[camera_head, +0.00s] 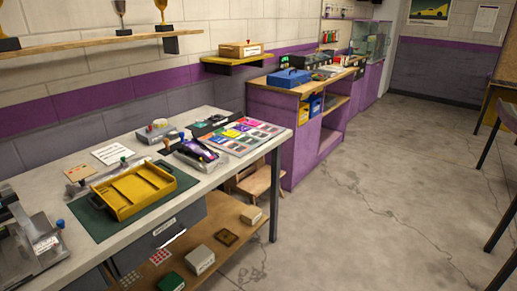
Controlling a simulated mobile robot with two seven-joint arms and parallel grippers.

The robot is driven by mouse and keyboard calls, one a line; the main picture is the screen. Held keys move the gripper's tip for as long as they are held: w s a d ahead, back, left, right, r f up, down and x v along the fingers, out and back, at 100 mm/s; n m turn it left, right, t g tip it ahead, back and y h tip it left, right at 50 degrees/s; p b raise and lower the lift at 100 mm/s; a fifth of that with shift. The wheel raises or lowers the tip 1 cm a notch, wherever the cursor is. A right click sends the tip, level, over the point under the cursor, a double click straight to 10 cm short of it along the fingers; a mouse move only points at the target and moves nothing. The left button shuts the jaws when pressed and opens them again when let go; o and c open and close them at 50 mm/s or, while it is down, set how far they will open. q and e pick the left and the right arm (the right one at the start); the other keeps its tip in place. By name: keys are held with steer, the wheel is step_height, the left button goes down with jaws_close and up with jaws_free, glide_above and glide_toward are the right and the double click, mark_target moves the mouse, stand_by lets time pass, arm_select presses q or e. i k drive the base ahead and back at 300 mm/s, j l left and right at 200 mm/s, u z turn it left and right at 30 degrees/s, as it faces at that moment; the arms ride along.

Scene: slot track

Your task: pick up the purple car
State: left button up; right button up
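A small dark and purple shape (194,148), which looks like the purple car, sits in a grey cradle-like holder (211,162) on the long light-topped workbench (150,218). It is small in the picture, so its exact outline and how it rests in the holder are hard to tell. Neither of my grippers shows in the head view.
A yellow tray (133,190) lies on a green mat (95,222) left of the holder. A colourful card sheet (245,134) lies to its right. Grey equipment (38,246) stands at the bench's near left. The floor (365,200) right of the bench is clear.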

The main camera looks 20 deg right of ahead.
mark_target(195, 148)
steer(key=z, duration=0.15)
steer(key=u, duration=1.3)
steer(key=z, duration=1.3)
steer(key=i+l+u, duration=0.1)
steer(key=u, duration=1.2)
steer(key=l+u, duration=0.95)
